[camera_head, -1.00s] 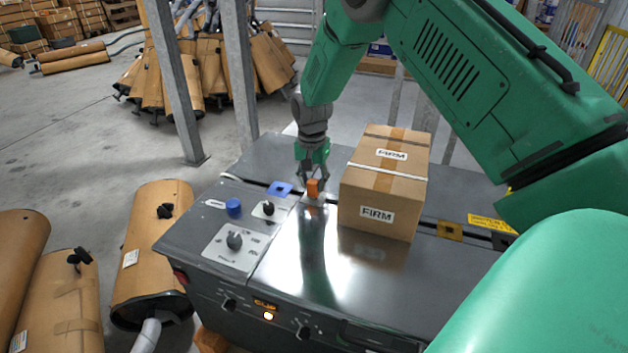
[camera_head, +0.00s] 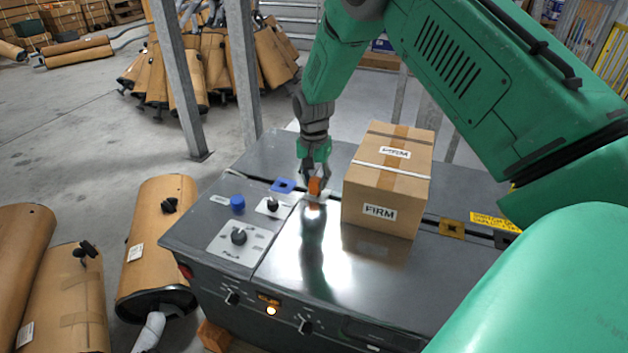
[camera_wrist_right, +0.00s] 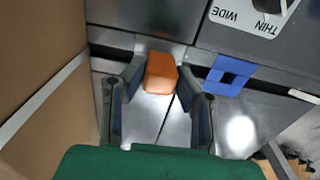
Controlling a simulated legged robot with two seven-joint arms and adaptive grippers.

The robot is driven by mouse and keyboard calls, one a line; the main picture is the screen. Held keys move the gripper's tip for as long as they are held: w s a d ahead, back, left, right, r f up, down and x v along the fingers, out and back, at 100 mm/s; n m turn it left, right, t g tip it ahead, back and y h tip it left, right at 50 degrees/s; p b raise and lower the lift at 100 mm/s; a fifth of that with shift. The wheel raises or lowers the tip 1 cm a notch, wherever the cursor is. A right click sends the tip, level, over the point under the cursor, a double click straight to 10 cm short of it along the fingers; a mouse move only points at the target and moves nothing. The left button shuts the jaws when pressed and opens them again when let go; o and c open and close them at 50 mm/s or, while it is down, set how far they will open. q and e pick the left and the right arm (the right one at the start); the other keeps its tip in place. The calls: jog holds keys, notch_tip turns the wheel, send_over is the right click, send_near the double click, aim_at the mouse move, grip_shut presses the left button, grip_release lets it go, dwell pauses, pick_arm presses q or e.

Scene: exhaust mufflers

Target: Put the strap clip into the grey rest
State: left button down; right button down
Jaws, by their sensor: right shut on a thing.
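The strap clip appears to be the orange block (camera_head: 314,186), between the fingers of my right gripper (camera_head: 315,178). In the right wrist view the orange block (camera_wrist_right: 160,73) sits between the fingertips of the gripper (camera_wrist_right: 163,80), which is shut on it. A light grey patch (camera_head: 321,196), seemingly the grey rest, shows right at the block, close to the carton's left side. The block hides much of it. I cannot tell whether the block touches it or hangs just above. My left gripper is not in view.
A taped FIRM carton (camera_head: 387,180) stands close to the right of the gripper. Knobs and a blue button (camera_head: 237,205) are at front left. The machine's front top is clear.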

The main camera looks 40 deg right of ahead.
jog(key=shift+w+d+y, duration=0.1)
jog(key=shift+d+y, duration=0.2)
jog(key=shift+d, duration=0.3)
jog(key=shift+a, duration=0.1)
jog(key=shift+p, duration=0.6)
jog(key=shift+f, duration=0.35)
dwell(0.4)
jog(key=c, duration=1.2)
grip_release()
jog(key=shift+o, duration=0.2)
jog(key=shift+r, duration=0.15)
jog(key=shift+r, duration=0.35)
notch_tip(320, 180, up, 11)
jog(key=shift+d, duration=0.25)
